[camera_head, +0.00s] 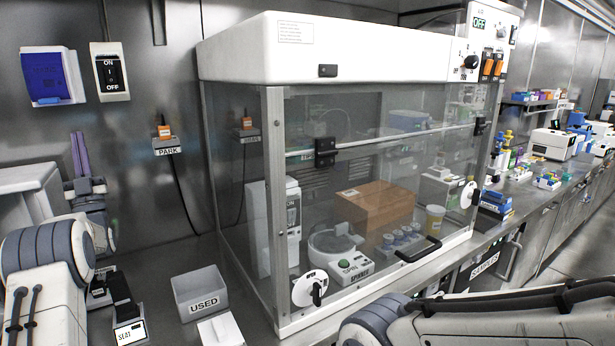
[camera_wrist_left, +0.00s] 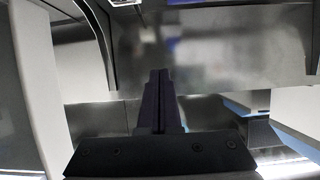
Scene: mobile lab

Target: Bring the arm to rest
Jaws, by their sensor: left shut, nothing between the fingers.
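My left arm comes in from the left edge in the head view. Its gripper (camera_head: 79,136) points upward in front of the metal back wall, left of the "PARK" holder. The dark fingers also show in the left wrist view (camera_wrist_left: 159,75), pressed together with nothing between them. They touch nothing that I can see. My right arm (camera_head: 480,318) lies across the bottom right of the head view; its gripper is out of the frame.
A glass-fronted cabinet (camera_head: 340,50) fills the middle, with a spinner (camera_head: 335,243) and a cardboard box (camera_head: 375,205) inside. A grey "USED" bin (camera_head: 200,290) and a "SEAT" block (camera_head: 130,332) stand left of it. A "PARK" holder (camera_head: 166,145) is on the wall.

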